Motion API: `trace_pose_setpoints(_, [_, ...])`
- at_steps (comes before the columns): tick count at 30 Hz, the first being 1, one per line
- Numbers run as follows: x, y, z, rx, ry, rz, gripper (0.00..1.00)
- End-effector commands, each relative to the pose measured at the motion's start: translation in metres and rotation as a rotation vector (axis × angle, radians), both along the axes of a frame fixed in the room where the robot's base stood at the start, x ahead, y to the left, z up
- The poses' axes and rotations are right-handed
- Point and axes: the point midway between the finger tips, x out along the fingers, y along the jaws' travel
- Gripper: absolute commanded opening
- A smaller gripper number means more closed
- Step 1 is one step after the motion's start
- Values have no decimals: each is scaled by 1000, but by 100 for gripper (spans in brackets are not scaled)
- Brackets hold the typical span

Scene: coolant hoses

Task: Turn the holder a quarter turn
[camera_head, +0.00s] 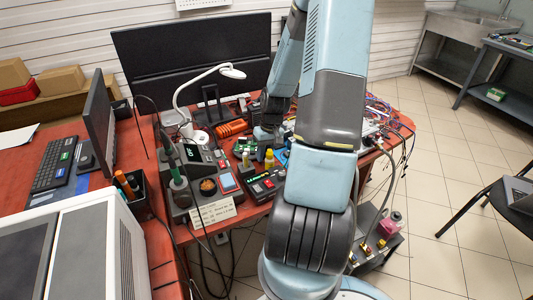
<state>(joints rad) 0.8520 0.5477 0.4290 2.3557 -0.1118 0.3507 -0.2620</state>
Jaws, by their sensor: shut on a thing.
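My gripper (264,148) reaches down from above to the middle of the red workbench. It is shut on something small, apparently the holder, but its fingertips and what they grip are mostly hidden. A green circuit board (244,146) is just left of the gripper and may be part of the holder. The picture is too small to show how the holder is turned.
A white lamp (182,92) and monitor (190,55) stand behind. Loose cables (385,115) lie right.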

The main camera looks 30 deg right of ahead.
Motion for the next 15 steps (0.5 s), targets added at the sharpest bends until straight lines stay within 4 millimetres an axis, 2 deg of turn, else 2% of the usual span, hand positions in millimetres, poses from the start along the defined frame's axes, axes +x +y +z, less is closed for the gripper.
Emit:
trace_pose_setpoints(8, [-2,1,-1,2,5,1,0])
trace_pose_setpoints(9, [-2,1,-1,2,5,1,26])
trace_pose_setpoints(15, [-1,0,0,1,3,1,45])
